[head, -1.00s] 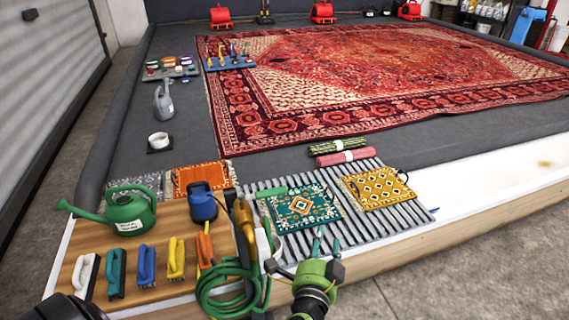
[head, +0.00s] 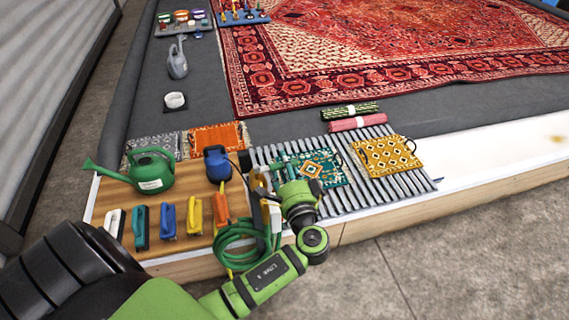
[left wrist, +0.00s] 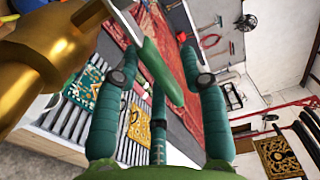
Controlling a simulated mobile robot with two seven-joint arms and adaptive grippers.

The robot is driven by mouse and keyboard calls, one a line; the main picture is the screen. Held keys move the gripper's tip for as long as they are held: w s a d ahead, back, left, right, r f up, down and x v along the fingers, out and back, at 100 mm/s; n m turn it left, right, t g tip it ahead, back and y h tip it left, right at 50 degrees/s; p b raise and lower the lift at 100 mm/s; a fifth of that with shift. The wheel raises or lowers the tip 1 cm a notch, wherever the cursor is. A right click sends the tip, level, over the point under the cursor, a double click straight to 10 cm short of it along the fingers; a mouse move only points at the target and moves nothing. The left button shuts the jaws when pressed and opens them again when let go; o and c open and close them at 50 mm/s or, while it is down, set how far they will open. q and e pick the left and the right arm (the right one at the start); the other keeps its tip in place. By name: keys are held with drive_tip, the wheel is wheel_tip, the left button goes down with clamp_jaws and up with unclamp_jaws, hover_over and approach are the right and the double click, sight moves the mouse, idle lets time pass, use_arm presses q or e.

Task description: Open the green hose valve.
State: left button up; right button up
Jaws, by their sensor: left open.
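The hose valve has a gold-coloured body and a green lever. In the left wrist view, the gold body (left wrist: 50,62) fills the upper left and the green lever (left wrist: 160,75) runs between my spread teal fingers. Contact with either finger cannot be made out. In the head view, the gold valve body (head: 257,182) stands at the right end of the wooden board, partly hidden by my left gripper (head: 285,165). That gripper is open and reaches forward over the valve. The green hose (head: 235,238) hangs in coils below it. My right gripper is out of view.
A blue-topped bottle (head: 217,164), green watering can (head: 150,172) and several brushes (head: 167,220) stand on the board, left of the valve. A slatted rack (head: 345,188) with a teal mat (head: 322,170) and yellow mat (head: 385,157) lies to the right.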

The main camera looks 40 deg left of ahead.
use_arm(q)
drive_tip(key=shift+w+a, duration=0.15)
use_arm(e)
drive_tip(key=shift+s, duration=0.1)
use_arm(q)
clamp_jaws()
